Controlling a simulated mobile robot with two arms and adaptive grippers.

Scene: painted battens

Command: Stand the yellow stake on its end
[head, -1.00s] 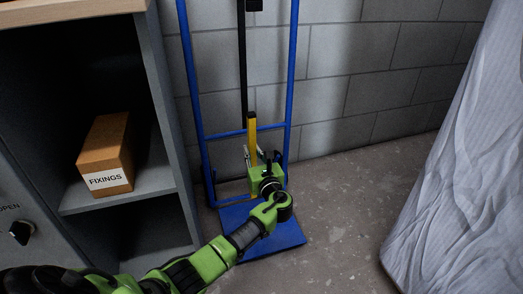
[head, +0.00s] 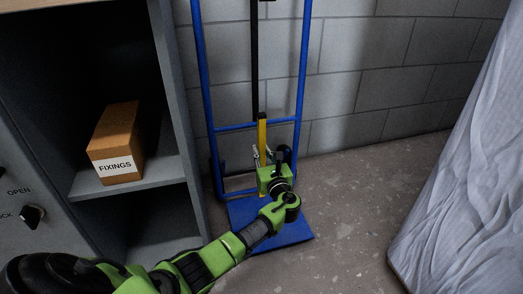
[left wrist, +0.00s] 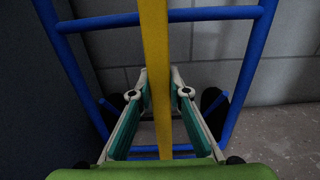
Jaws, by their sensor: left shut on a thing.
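The yellow stake (head: 262,134) is upright in front of the blue hand truck (head: 304,70), with a dark top end. In the left wrist view the stake (left wrist: 155,40) runs from the top of the picture down between the fingers. My left gripper (head: 262,163) is shut on the stake; its fingers also show in the left wrist view (left wrist: 160,85). The gripper body hides much of the stake's lower part, and I cannot tell whether its foot touches the truck's blue toe plate (head: 290,232). My right gripper is not in view.
A grey shelf unit (head: 185,120) with a cardboard FIXINGS box (head: 118,135) stands at the left. A grey block wall (head: 390,60) is behind the truck. A pale wrapped bulk (head: 460,170) stands at the right. Bare concrete floor (head: 350,200) lies between.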

